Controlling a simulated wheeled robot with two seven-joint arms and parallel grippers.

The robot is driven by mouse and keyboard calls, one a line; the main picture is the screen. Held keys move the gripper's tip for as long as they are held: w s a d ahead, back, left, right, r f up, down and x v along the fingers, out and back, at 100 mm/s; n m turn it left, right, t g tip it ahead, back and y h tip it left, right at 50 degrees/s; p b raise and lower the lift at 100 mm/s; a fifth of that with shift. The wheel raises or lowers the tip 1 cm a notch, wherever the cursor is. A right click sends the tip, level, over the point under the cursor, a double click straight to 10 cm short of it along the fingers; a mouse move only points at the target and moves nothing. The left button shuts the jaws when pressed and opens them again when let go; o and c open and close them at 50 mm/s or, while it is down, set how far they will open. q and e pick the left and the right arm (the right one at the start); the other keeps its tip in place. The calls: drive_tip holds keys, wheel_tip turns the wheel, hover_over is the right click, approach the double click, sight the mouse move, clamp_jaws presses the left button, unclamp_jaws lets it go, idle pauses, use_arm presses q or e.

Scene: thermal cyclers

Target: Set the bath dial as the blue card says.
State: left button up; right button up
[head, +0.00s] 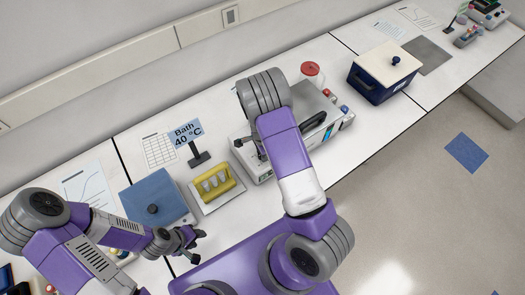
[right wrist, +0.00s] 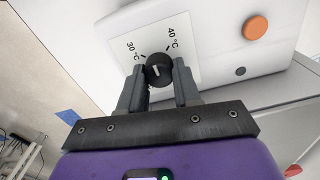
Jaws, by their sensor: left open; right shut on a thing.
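The blue card (head: 186,134) stands on a dark base and reads "Bath 40 °C". The black bath dial (right wrist: 158,70) sits on a white panel in the right wrist view, between printed marks for 30 °C and 40 °C. A short white line shows on its face; I cannot tell exactly which mark it points to. My right gripper (right wrist: 159,88) is shut on the dial, one finger on each side. In the head view my right arm hides most of that gripper. My left gripper (head: 197,248) is open and empty, near the table's front edge.
An orange round button (right wrist: 256,27) is on the same panel. A yellow rack (head: 217,186) with several tubes and a blue lidded box (head: 155,199) stand left of my right arm. A dark blue box (head: 372,88) with a pale lid stands farther right.

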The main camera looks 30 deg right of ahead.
drive_tip(key=m+p, duration=0.1)
drive_tip(key=m, duration=0.3)
drive_tip(key=shift+s+m+p, duration=0.1)
drive_tip(key=shift+m+p, duration=0.2)
drive_tip(key=shift+p, duration=0.05)
drive_tip(key=m+p, duration=0.1)
drive_tip(key=m, duration=0.3)
drive_tip(key=shift+p, duration=0.35)
drive_tip(key=shift+m, duration=0.3)
drive_tip(key=o, duration=1.1)
drive_tip(key=shift+c, duration=0.2)
wheel_tip(320, 180, up, 8)
drive_tip(key=shift+f+p, duration=0.2)
drive_tip(key=shift+p, duration=0.25)
